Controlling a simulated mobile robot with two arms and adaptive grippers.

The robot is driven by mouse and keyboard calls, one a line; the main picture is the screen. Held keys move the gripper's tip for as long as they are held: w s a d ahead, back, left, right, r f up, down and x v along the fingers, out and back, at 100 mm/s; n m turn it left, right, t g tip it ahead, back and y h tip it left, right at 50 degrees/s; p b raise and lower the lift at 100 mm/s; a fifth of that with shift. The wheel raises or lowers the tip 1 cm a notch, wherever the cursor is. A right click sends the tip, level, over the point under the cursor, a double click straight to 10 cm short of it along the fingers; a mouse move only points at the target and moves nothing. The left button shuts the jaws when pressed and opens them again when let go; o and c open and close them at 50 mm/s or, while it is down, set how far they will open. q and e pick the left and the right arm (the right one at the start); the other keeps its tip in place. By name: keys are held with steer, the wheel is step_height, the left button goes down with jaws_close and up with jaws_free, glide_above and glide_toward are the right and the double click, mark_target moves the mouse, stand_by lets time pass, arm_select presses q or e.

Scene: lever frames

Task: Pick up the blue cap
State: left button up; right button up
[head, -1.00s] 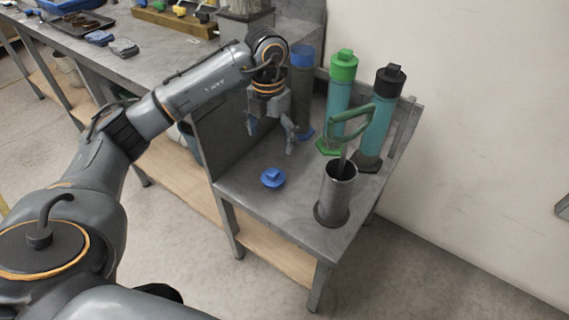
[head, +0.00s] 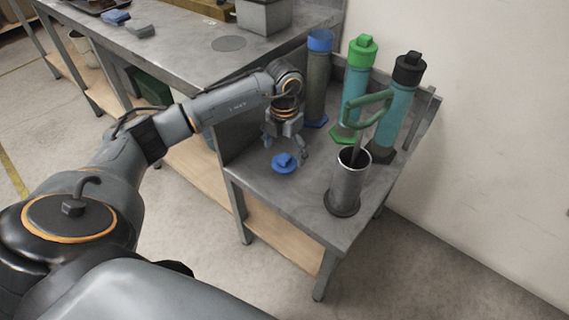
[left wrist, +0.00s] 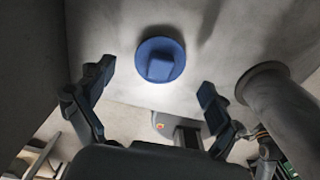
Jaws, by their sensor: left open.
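The blue cap (head: 284,165) lies on the grey lower table, a round disc with a raised block on top. In the left wrist view the cap (left wrist: 160,60) shows ahead of and between the fingers, touching neither. My left gripper (head: 286,148) points down just behind and above the cap, and it is open and empty. Its blue-padded fingers stand wide apart in the left wrist view (left wrist: 153,88). My right gripper is not in view.
A metal cup (head: 347,185) with a green-handled tool stands right of the cap. Behind stand a blue-topped tube (head: 318,85), a green-capped tube (head: 357,85) and a black-capped tube (head: 400,105). A grey panel (head: 243,125) borders the left. The table's front is clear.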

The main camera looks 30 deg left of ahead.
arm_select(q)
steer(key=shift+f, duration=1.15)
steer(key=c, duration=1.3)
jaws_close()
steer(key=shift+s, duration=0.1)
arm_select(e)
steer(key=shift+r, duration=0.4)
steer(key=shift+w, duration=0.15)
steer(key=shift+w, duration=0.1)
